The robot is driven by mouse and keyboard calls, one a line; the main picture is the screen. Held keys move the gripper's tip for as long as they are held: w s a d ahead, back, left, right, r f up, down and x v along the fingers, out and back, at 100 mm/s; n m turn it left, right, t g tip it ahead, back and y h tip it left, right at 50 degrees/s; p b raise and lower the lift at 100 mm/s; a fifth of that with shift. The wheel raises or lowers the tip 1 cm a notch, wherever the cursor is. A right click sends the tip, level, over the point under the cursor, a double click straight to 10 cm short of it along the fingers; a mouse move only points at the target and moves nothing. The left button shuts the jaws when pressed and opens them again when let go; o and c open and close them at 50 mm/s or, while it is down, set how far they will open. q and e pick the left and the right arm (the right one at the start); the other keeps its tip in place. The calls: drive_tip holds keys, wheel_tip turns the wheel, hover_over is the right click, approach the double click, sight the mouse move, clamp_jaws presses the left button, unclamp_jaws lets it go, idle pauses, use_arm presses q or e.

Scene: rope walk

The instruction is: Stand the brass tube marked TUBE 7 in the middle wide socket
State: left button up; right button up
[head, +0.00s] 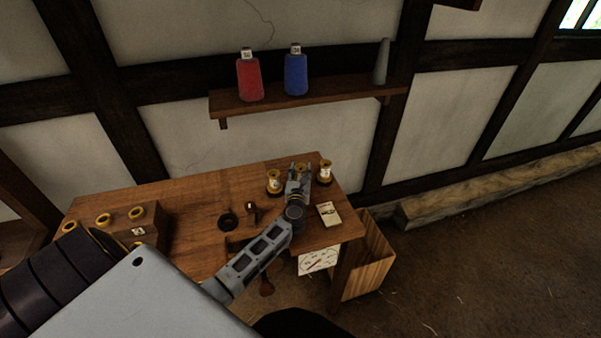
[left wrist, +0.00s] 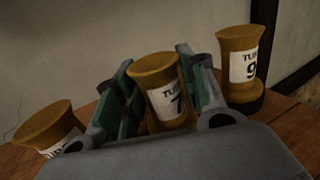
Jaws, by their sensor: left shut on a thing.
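The brass tube marked TUBE 7 (left wrist: 159,88) stands upright between the green-padded fingers of my left gripper (left wrist: 158,92), which is shut on it. In the head view my left gripper (head: 299,174) is at the table's back right, and the tube's top (head: 301,166) shows between the fingers; its foot is hidden. A wooden block (head: 120,236) at the table's left bears brass-coloured rings, the middle one (head: 103,219) among them. I cannot tell how wide or deep their openings are. My right gripper is not in view.
One labelled brass tube (head: 274,181) stands left of TUBE 7, and one marked 9 (left wrist: 237,65) stands right. A black ring (head: 228,221) and a small wooden piece (head: 251,211) lie on the table (head: 190,196). A card (head: 328,214) lies near the right edge.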

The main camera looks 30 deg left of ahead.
use_arm(q)
drive_tip(key=shift+f, duration=0.25)
drive_tip(key=o, duration=0.9)
drive_tip(key=shift+s+d, duration=0.1)
drive_tip(key=shift+v, duration=5.15)
drive_tip(key=shift+s+d, duration=0.1)
drive_tip(key=shift+s, duration=0.1)
drive_tip(key=shift+d, duration=0.1)
